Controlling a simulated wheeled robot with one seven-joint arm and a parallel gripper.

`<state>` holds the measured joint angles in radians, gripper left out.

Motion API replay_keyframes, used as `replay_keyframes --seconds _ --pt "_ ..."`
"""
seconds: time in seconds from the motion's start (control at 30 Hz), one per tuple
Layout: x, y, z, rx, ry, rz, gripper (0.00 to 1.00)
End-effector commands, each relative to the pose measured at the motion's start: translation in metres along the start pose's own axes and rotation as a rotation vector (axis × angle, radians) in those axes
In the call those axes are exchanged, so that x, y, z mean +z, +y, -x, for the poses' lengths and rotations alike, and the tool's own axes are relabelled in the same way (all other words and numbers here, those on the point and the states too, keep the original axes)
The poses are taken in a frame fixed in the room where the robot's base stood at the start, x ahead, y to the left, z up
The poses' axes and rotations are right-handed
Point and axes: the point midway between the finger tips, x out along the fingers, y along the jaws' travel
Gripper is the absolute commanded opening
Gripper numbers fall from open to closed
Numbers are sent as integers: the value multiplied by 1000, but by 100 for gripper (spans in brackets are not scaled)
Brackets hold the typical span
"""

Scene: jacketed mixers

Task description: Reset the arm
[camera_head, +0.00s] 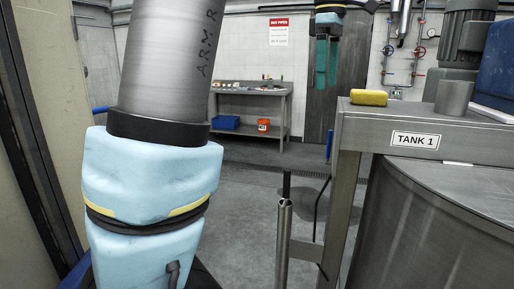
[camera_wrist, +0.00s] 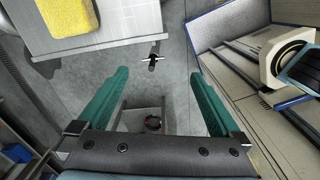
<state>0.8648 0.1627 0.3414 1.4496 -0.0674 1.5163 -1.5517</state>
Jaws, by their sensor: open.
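My gripper (camera_head: 326,62) shows at the top of the head view, with its two green fingers hanging down in front of a dark door. It also shows in the wrist view (camera_wrist: 158,108), where the fingers are wide apart with nothing between them. The gripper is open and empty. My arm, in a pale blue cover, fills the left of the head view. No object touches the fingers in either view.
The steel tank (camera_head: 440,225) labelled TANK 1 stands at right. A yellow sponge (camera_head: 369,97) lies on its steel ledge (camera_head: 350,124). An upright metal pipe (camera_head: 283,240) stands in front. A bench (camera_head: 250,92) at the back has bins below.

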Motion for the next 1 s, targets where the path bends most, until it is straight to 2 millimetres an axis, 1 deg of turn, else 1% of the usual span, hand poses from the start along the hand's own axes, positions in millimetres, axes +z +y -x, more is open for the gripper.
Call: replay_keyframes --seconds 0.03,0.17,0.27,0.3,0.37,0.4,0.47,0.5,0.6,0.7,0.8,0.9,1.0 --pt "-12 -2 -14 -2 -1 -28 100" --pt "-40 -7 -53 10 -1 -149 100" --pt "-69 -20 -94 21 5 -275 100" --pt "-81 -29 -114 27 9 -339 100" --pt "-100 -47 -144 35 17 -445 100" --pt "-111 -60 -164 40 25 -518 100" --pt "-125 -82 -193 48 38 -630 100" --pt "-132 -98 -210 51 48 -702 100" --pt "-143 -137 -246 55 74 -867 100" --pt "-148 -168 -270 55 96 -995 100" --pt "-148 -188 -284 55 112 -1078 100" --pt "-149 -196 -290 55 120 -1118 100" --pt "-148 -198 -291 54 122 -1129 100"
